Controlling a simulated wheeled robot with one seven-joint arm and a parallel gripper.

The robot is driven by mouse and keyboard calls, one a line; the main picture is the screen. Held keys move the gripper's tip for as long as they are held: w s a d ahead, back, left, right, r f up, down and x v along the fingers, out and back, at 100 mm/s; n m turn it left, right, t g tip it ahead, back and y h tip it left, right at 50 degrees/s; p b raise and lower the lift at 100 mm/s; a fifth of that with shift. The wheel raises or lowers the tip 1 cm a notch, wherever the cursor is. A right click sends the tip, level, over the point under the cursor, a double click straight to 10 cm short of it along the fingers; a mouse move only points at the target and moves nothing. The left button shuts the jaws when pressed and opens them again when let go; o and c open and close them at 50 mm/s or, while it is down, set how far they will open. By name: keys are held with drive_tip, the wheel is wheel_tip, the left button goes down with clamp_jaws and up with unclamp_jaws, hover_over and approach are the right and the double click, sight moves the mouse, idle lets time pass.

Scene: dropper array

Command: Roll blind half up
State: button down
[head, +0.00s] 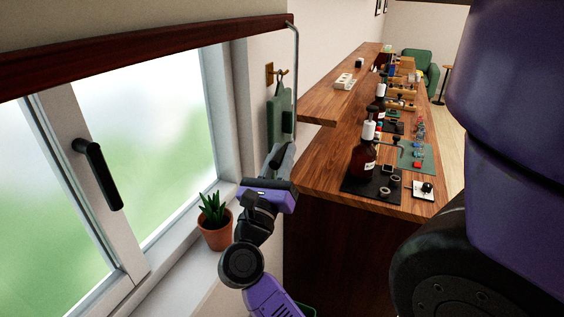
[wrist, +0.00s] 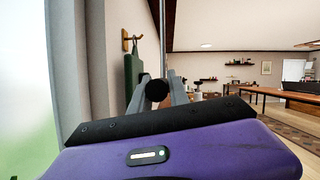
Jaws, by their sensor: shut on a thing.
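The blind's dark red-brown top rail (head: 150,47) runs above the window in the head view. No cloth shows hanging below it in the part I see. A thin grey crank rod (head: 296,70) hangs from the rail's right end. It also shows upright in the wrist view (wrist: 163,40). My gripper (head: 283,156) is at the rod's lower end. In the wrist view my gripper (wrist: 172,92) has its fingers shut around the crank's black round knob (wrist: 157,91). The fingers partly hide the grip.
A potted plant (head: 214,222) stands on the windowsill left of my arm. A black window handle (head: 98,173) sticks out from the frame. A green apron (head: 277,117) hangs on a wall hook. A wooden counter (head: 325,178) with bottles and small items is at right.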

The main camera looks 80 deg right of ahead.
sight(273, 170)
drive_tip(key=shift+r+p, duration=0.45)
drive_tip(key=shift+r, duration=0.7)
drive_tip(key=c, duration=1.3)
unclamp_jaws()
drive_tip(key=shift+o, duration=0.2)
drive_tip(key=shift+a+f, duration=0.1)
drive_tip(key=b+v, duration=0.3)
drive_tip(key=v, duration=0.3)
drive_tip(key=shift+w+a+f, duration=0.1)
drive_tip(key=shift+a+f, duration=0.1)
drive_tip(key=shift+a, duration=0.1)
drive_tip(key=shift+a+f, duration=0.1)
drive_tip(key=shift+a, duration=0.35)
